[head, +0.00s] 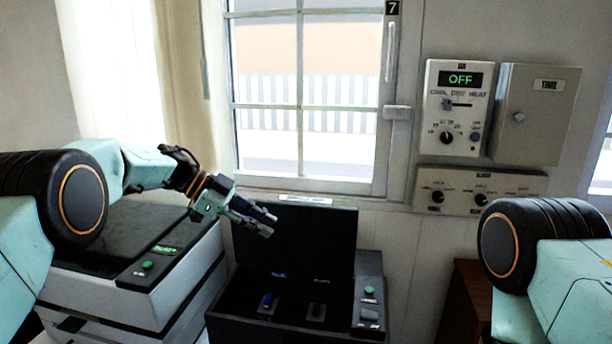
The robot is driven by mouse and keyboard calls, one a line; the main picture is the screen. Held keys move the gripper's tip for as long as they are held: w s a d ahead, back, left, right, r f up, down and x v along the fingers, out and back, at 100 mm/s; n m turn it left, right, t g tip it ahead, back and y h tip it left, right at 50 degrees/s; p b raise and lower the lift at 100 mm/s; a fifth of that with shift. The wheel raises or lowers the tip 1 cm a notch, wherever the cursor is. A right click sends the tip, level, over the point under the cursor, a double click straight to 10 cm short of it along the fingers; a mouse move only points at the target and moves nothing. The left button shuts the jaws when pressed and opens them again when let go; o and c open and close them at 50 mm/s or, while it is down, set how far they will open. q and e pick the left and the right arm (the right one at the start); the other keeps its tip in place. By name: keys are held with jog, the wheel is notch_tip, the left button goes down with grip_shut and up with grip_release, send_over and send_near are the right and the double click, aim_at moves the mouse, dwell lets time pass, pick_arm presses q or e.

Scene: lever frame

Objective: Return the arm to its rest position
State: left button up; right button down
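My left arm comes in from the left, bent at the elbow, and reaches toward the middle of the view. My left gripper (268,222) is in the air in front of the black box's raised lid. Its two fingers point right and slightly down, with a small gap between them and nothing held. Of my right arm, only the round dark joint and pale green link show at the lower right. My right gripper is out of view.
The open black box (226,311) holds a blue lever (267,301) and a grey one (316,311), with a green button (369,290) at its right. A grey machine (185,297) stands left. A window (306,97) and wall panels, including one reading OFF (457,107), are behind.

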pick_arm(q)
jog(key=s+d+f+n+t+h, duration=0.1)
jog(key=s+d+f+n+t, duration=0.15)
jog(key=f+n, duration=0.35)
jog(key=s+d+f+n+t+h, duration=0.1)
jog(key=s+f+n+t+h, duration=0.15)
jog(key=f, duration=0.55)
jog(key=s+a+f+n+t+y, duration=0.1)
jog(key=s+a+f+n+y, duration=0.3)
jog(key=f, duration=0.3)
jog(key=s+a+f+n+t+y, duration=0.1)
jog(key=s+a+f+n+y, duration=0.2)
jog(key=s+f, duration=0.4)
jog(key=s+a+f+n+g+y, duration=0.1)
jog(key=s+a+f+n+y, duration=0.15)
jog(key=s, duration=0.45)
jog(key=s+a+f+n+g+y, duration=0.1)
jog(key=s+a+f+n+g, duration=0.1)
jog(key=s+f, duration=0.35)
jog(key=s+a+r+n+g+y, duration=0.1)
jog(key=s+a+r+g+y, duration=0.15)
jog(key=s, duration=0.85)
jog(key=s+a+r+g+y, duration=0.1)
jog(key=s+a+g, duration=0.2)
jog(key=s, duration=0.7)
notch_tip(320, 180, down, 22)
jog(key=b, duration=2)
jog(key=shift+w+r+t+b, duration=0.25)
jog(key=shift+w+t+b, duration=0.05)
jog(key=shift+w+t, duration=0.05)
